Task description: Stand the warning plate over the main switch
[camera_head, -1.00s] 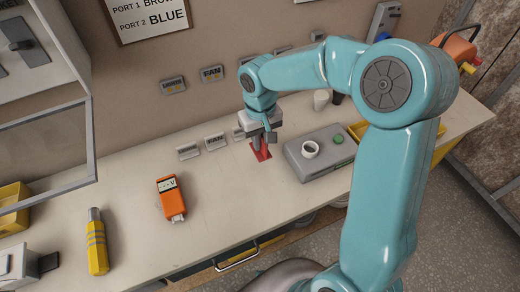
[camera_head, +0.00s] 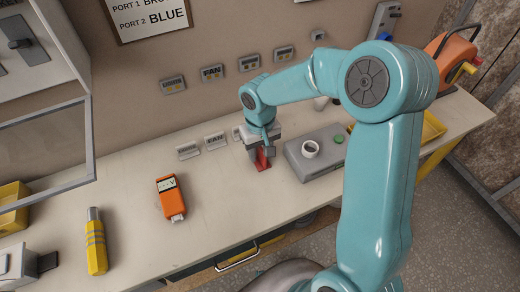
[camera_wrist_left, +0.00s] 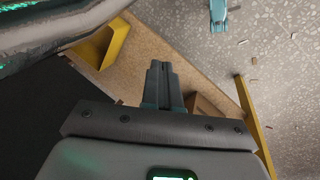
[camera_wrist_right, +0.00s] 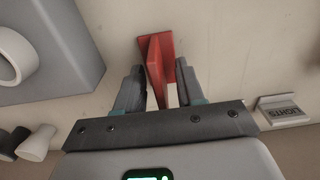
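The red warning plate (camera_head: 263,162) is on the bench, with an upright fin on a flat part in the right wrist view (camera_wrist_right: 157,62). My right gripper (camera_head: 262,154) is low over it, its fingers either side of the fin (camera_wrist_right: 160,82); a gap shows, so it is open. A lever switch on a grey panel (camera_head: 22,44), at upper left in the head view, may be the main switch; I cannot read its label. My left gripper (camera_wrist_left: 162,75) is shut and empty in the left wrist view, above the floor and bench edge. The head view does not show it.
A grey box (camera_head: 315,165) with a white ring stands right of the plate. Small label stands (camera_head: 215,141) are behind. An orange meter (camera_head: 170,198) and a yellow tool (camera_head: 96,240) lie left. A framed glass door (camera_head: 45,150) is at the left.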

